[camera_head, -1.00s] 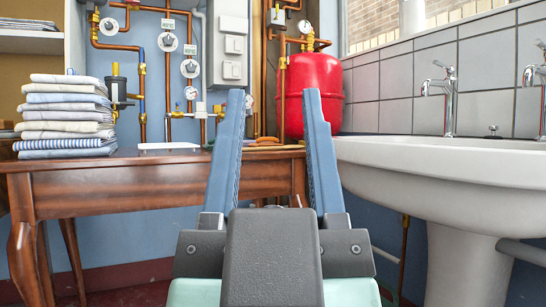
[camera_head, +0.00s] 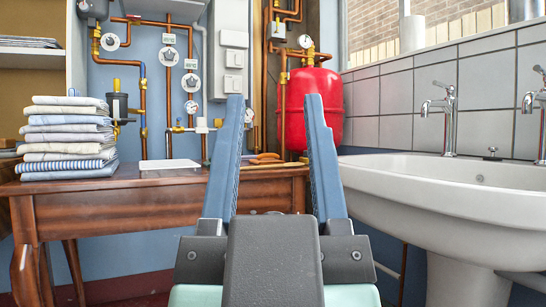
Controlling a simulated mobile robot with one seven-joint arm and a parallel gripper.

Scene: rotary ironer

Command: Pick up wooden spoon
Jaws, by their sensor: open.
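My gripper (camera_head: 275,100) is open and empty, its two blue fingers pointing up and forward in front of the wooden table (camera_head: 120,200). Between the fingers, an orange-brown object (camera_head: 266,156) lies at the back right of the tabletop. It may be the wooden spoon, but it is too small to tell for sure. The fingers are apart from it, and the left finger hides part of the tabletop beside it.
A stack of folded cloths (camera_head: 68,138) stands on the table's left. A white flat item (camera_head: 169,164) lies near its middle. A white sink (camera_head: 450,195) with taps (camera_head: 448,110) stands on the right. A red tank (camera_head: 312,108) and copper pipes are behind.

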